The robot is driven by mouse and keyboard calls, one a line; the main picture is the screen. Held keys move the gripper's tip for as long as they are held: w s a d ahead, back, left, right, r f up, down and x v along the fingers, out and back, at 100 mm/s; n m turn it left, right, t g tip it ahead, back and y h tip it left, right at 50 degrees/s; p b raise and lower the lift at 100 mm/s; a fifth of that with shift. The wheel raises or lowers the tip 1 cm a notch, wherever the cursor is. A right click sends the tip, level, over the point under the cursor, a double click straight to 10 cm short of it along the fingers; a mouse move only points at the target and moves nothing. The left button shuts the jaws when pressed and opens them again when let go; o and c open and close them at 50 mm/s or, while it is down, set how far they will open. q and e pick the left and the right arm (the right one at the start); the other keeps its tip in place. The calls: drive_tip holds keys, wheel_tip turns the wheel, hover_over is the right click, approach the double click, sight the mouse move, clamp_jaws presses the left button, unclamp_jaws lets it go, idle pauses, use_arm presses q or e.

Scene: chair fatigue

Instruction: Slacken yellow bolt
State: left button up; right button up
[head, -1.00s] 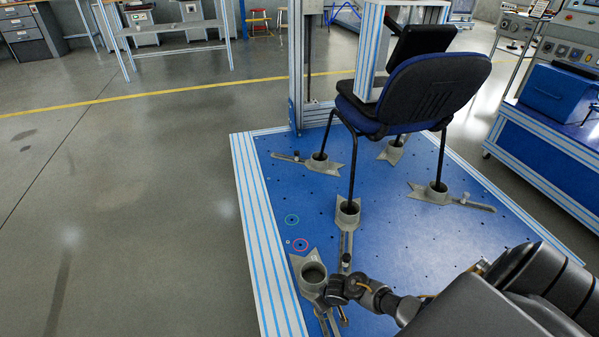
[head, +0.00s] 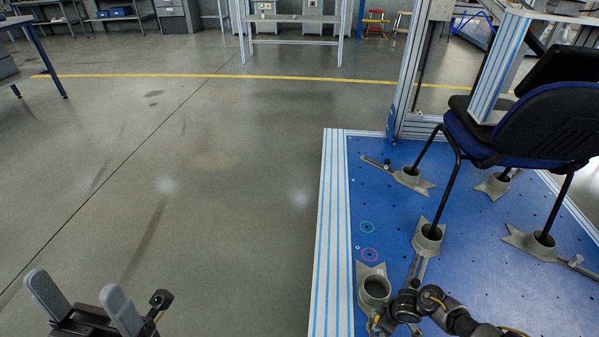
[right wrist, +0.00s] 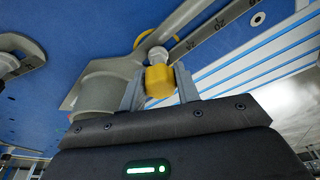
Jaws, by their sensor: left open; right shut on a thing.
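The yellow bolt (right wrist: 158,82) shows in the right wrist view, with a pale round shank above its yellow head. My right gripper (right wrist: 159,90) is shut on the yellow head, one finger on each side. The bolt stands by a ruler-marked metal strip and a grey foot cup (right wrist: 103,88). In the head view the right arm (head: 440,305) reaches in from the lower right beside the nearest foot cup (head: 375,287); the bolt cannot be made out there. My left gripper (head: 82,298) is open and empty over the bare floor at the lower left.
A blue perforated platform (head: 390,230) with a striped aluminium edge (head: 335,210) carries a dark blue chair (head: 530,125), its legs in grey cups.

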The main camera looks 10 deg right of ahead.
drive_tip(key=n+b, duration=0.1)
drive_tip(key=n, duration=0.2)
drive_tip(key=shift+w+f+y, duration=0.1)
drive_tip(key=shift+w+y, duration=0.05)
drive_tip(key=shift+y, duration=0.15)
drive_tip(key=shift+n+g+b, duration=0.3)
drive_tip(key=shift+n+g, duration=0.1)
drive_tip(key=shift+n, duration=0.2)
drive_tip(key=shift+n+b, duration=0.65)
drive_tip(key=shift+n, duration=0.35)
drive_tip(key=shift+a+n+g+y+b, duration=0.1)
drive_tip(key=shift+n+g+y+b, duration=0.25)
drive_tip(key=shift+n, duration=0.65)
